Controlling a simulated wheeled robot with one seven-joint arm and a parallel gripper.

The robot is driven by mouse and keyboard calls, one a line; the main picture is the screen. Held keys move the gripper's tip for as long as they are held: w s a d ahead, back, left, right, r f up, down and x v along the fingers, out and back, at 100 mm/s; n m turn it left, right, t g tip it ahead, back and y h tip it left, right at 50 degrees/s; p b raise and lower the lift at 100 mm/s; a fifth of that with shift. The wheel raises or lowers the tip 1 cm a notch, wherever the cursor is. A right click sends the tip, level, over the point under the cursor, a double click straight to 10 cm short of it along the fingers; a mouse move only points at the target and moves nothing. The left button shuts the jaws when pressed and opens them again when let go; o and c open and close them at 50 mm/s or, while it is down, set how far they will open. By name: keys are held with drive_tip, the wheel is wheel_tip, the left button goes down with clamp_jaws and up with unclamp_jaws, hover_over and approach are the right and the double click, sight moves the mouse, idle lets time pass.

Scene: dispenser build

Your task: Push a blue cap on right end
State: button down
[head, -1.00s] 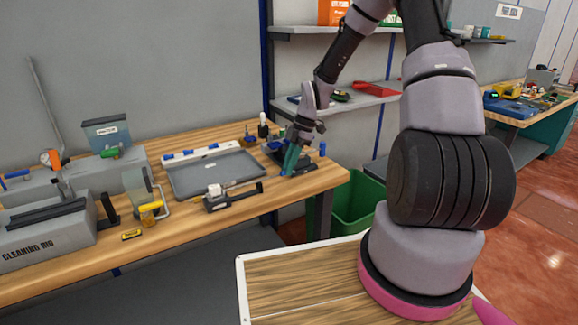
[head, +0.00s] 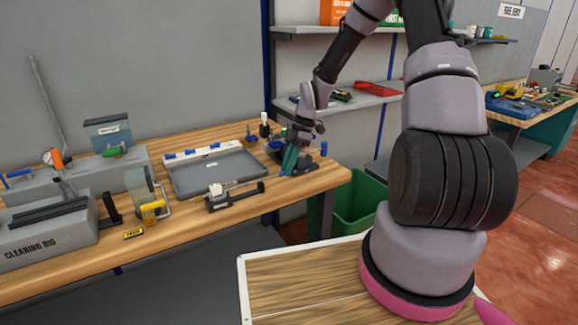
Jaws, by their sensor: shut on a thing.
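My gripper (head: 289,161), with teal fingers, points down over the right end of the workbench. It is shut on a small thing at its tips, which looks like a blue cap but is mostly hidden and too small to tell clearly. A dark fixture (head: 300,166) stands around and behind the fingers, partly covered by them. A small blue piece (head: 323,148) stands upright at the right side of this fixture, apart from the fingers. I cannot tell whether the held thing touches the fixture.
A grey tray (head: 215,186) lies left of my gripper, with a white strip bearing blue pieces (head: 205,150) behind it. A small device (head: 222,196) stands at the tray's front. The cleaning rig (head: 40,240) is far left. A green bin (head: 362,205) stands right of the bench (head: 190,228).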

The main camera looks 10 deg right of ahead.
drive_tip(key=shift+s+a, duration=0.25)
drive_tip(key=shift+a, duration=0.4)
drive_tip(key=c, duration=0.8)
unclamp_jaws()
drive_tip(key=shift+o, duration=0.2)
drive_tip(key=o, duration=0.3)
drive_tip(key=shift+r, duration=3.55)
drive_tip(key=shift+d, duration=0.1)
